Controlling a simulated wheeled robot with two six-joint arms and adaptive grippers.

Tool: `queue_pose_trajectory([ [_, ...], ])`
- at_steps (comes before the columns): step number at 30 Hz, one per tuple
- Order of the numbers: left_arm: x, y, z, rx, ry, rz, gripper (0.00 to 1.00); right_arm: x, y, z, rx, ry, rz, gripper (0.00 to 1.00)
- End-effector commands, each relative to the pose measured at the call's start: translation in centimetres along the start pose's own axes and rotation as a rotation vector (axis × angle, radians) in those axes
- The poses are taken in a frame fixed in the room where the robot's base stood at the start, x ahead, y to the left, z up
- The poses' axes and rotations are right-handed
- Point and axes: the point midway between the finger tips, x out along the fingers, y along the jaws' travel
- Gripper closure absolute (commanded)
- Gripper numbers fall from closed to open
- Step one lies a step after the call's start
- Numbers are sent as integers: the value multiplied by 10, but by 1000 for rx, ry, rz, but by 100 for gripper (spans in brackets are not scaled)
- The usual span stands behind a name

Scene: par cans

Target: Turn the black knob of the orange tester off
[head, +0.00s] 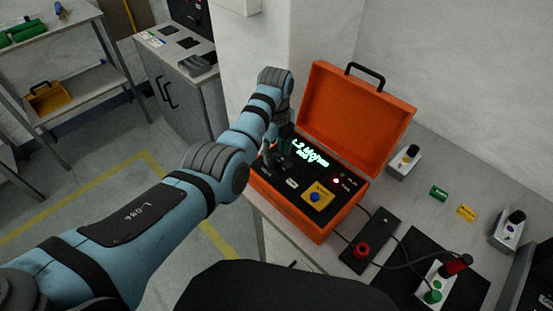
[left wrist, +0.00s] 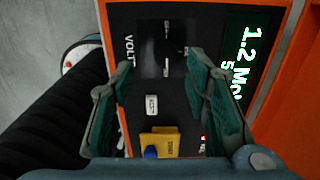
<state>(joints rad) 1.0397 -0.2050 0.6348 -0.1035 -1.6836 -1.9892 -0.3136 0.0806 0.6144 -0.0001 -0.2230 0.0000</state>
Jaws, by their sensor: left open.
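The orange tester (head: 318,228) stands open on the bench, with its lid tilted back. Its green-white display is lit, and a red light shows beside it. In the left wrist view, the tester's orange rim (left wrist: 108,28) edges a black panel. The black knob (left wrist: 176,48) is on that panel and hard to make out; a pale mark shows near it. My left gripper (left wrist: 160,66) is open above the panel, its green-padded fingers on either side of the knob area. Contact cannot be told. In the head view, my left gripper (head: 276,152) hides the knob's surroundings. My right gripper is not seen.
A yellow plate with a blue button (head: 316,198) is on the panel near my fingers. A red plug (head: 361,250), cables and a grey box with a green knob (head: 433,292) lie to the right. Other small boxes stand along the wall.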

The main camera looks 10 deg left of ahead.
Motion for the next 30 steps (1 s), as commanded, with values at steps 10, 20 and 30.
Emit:
queue_pose_trajectory([
  [10,29,-1,-1,1,0,0,57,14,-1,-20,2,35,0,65],
  [20,28,-1,-1,1,0,0,94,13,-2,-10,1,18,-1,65],
  [30,29,0,0,-19,-1,1,100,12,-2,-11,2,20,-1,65],
])
